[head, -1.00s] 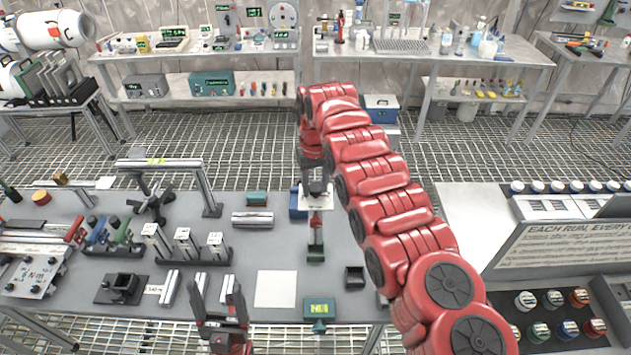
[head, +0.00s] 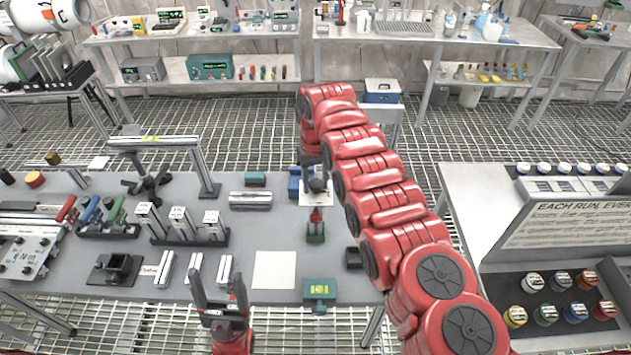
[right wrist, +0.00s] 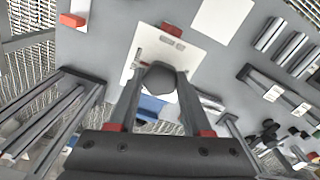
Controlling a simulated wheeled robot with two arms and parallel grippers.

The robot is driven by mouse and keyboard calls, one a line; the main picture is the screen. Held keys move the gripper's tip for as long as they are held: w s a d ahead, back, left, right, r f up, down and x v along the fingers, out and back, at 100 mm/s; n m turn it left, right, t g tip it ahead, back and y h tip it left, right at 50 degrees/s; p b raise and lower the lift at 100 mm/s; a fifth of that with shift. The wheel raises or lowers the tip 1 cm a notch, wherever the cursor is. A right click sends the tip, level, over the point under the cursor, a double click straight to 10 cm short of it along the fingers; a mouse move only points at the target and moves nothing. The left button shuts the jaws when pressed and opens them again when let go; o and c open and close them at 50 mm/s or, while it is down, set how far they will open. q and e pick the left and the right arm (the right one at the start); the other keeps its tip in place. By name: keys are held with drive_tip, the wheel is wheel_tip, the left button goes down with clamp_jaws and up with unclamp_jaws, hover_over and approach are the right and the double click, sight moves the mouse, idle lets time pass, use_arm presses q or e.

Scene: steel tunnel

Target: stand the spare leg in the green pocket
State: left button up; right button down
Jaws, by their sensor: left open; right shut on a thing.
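My right gripper (right wrist: 160,72) is shut on the spare leg. The leg's dark rounded end (right wrist: 158,80) shows between the fingers, and as a dark knob in the head view (head: 317,186). The rest of the leg is mostly hidden. My left gripper (head: 217,284) is open and empty at the table's front edge.
A metal bar (head: 250,200) and labelled posts (head: 181,224) stand left.

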drive_tip(key=shift+f+b, duration=0.45)
drive_tip(key=shift+f, duration=0.05)
idle(0.4)
drive_tip(key=shift+c, duration=1.3)
unclamp_jaws()
